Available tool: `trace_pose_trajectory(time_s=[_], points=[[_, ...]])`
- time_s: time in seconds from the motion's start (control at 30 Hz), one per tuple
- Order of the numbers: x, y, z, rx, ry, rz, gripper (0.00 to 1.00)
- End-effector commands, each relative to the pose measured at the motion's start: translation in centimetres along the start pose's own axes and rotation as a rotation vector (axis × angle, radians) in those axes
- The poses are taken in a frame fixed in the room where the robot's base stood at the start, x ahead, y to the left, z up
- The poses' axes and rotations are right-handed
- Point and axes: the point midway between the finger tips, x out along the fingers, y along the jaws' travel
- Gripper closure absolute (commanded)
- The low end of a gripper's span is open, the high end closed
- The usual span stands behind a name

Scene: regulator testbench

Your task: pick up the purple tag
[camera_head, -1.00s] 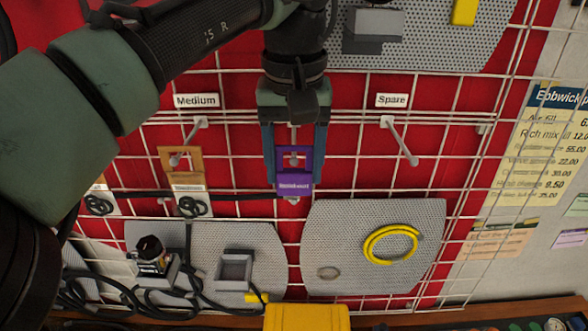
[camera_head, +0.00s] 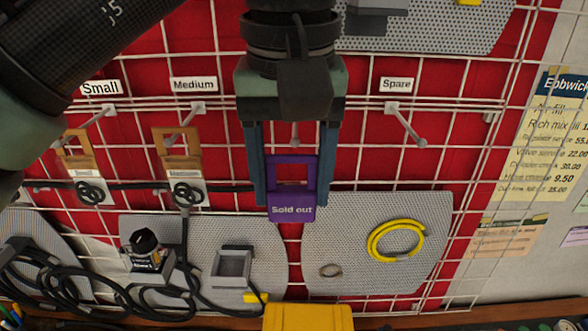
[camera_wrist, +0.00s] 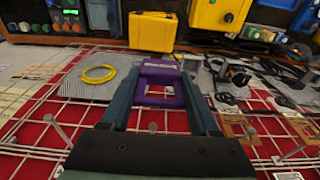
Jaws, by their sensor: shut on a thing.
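The purple tag (camera_head: 291,200) reads "Sold out" and has a square opening in its upper part. My gripper (camera_head: 287,190) is shut on it, with one finger along each side of the tag. The tag hangs upright between the fingers, in front of the wire grid. In the wrist view the purple tag (camera_wrist: 160,88) shows between the two finger ends of my gripper (camera_wrist: 162,95). A bare peg (camera_head: 295,137) shows behind, between the fingers.
Tan tags hang on pegs under the Small (camera_head: 101,88) and Medium (camera_head: 194,84) labels. The peg under the Spare label (camera_head: 396,84) is empty. Grey perforated panels, a yellow ring (camera_head: 396,241), black cables and a yellow case (camera_head: 307,317) are below.

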Motion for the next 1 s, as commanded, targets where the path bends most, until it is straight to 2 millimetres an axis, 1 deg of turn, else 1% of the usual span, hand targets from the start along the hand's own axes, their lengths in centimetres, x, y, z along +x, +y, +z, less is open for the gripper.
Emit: trace_pose_trajectory(time_s=[0.03,0.2,0.4,0.5,0.7,1.0], points=[[0.0,-0.2,1.1,0.002,0.002,-0.002,0.92],[-0.7,-0.3,4.2,0.001,0.002,-0.003,0.92],[-1.0,-0.3,6.9,0.001,0.001,-0.001,0.92],[-1.1,-0.3,7.8,0.0,0.0,0.0,0.92],[-1.2,-0.3,8.6,0.0,0.0,0.0,0.92],[-1.2,-0.3,8.6,0.0,-0.001,0.0,0.92]])
